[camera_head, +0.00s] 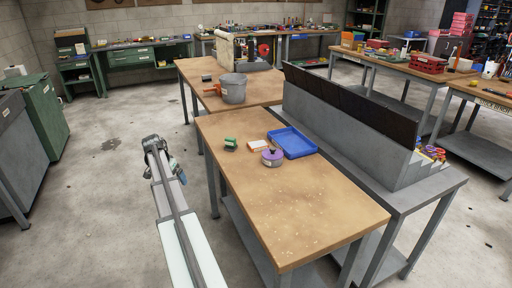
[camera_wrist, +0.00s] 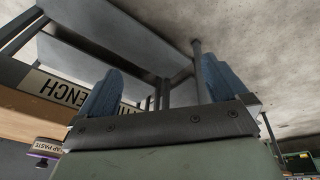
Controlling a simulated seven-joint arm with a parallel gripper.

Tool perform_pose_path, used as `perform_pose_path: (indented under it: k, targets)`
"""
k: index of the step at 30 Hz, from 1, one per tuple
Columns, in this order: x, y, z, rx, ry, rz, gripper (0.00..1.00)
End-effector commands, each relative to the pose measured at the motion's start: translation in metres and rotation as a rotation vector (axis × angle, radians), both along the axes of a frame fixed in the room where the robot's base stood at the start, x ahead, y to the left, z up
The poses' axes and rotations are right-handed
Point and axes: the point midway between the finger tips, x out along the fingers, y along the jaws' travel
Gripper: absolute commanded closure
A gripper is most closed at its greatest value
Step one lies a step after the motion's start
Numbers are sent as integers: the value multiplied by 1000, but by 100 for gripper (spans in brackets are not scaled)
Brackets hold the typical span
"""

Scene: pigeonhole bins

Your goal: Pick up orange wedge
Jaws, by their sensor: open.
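I cannot pick out an orange wedge for sure in either view. A small orange-red piece (camera_head: 212,90) lies beside the grey bucket (camera_head: 233,90) on the farther wooden bench, but its shape is too small to tell. Small coloured items (camera_head: 432,152) show at the right end of the grey bin rack (camera_head: 350,105), whose dark back hides its inside. My gripper (camera_head: 158,146) hangs over the floor left of the near bench, apart from everything. In the wrist view its two blue fingers (camera_wrist: 160,90) stand wide apart with nothing between them.
The near wooden bench (camera_head: 300,210) holds a blue tray (camera_head: 292,143), a purple tin (camera_head: 271,158), a small white-topped box (camera_head: 257,146) and a green item (camera_head: 231,143). Its front half is clear. The rack stands along its right side. Open floor lies left.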

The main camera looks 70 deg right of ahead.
Motion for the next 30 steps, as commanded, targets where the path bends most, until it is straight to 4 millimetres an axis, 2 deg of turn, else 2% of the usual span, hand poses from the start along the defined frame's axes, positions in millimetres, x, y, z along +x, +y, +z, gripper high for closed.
perform_pose_path:
  k: [1, 6, 12, 15, 18, 21, 26, 30]
  targets:
    - [-9, -33, 14, -15, -5, -67, 0]
    - [-57, -120, 58, -62, -17, -291, 0]
    - [-128, -212, 113, -120, -32, -549, 0]
    - [-163, -246, 138, -147, -36, -659, 0]
    - [-192, -271, 157, -168, -40, -744, 0]
    - [-212, -286, 169, -182, -42, -799, 0]
    - [-225, -294, 174, -191, -43, -835, 0]
    - [-228, -297, 165, -191, -43, -838, 0]
